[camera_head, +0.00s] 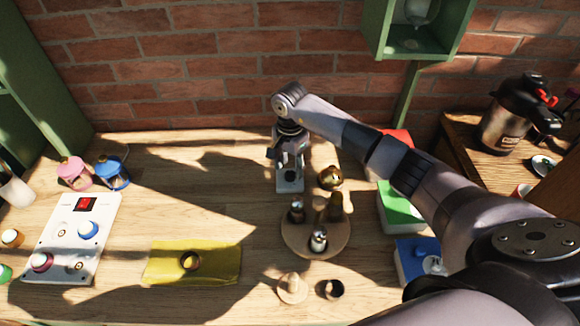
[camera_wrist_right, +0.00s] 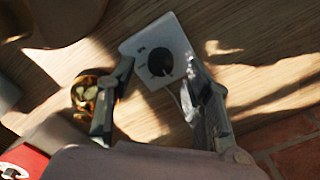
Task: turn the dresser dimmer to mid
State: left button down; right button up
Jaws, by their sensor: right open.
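The dimmer is a small white box (camera_head: 290,184) with a round black knob, standing on the wooden table near the brick wall. The right wrist view shows its white face (camera_wrist_right: 138,42) and the black knob (camera_wrist_right: 160,62); the knob's exact setting is too small to read. My right gripper (camera_head: 289,158) points down over the box in the head view. In the right wrist view its open fingers (camera_wrist_right: 158,70) lie on either side of the knob, with nothing held. I cannot tell whether they touch it. My left gripper is not in view.
A gold round ornament (camera_head: 330,178) stands close right of the dimmer. A round wooden tray (camera_head: 296,246) with small bottles is in front. Green (camera_head: 393,213) and blue (camera_head: 408,266) boxes stand at right, partly behind my arm.

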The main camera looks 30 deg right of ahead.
aim_at(290, 176)
jog(key=shift+f, duration=1.25)
jog(key=shift+c, duration=0.3)
grip_shut()
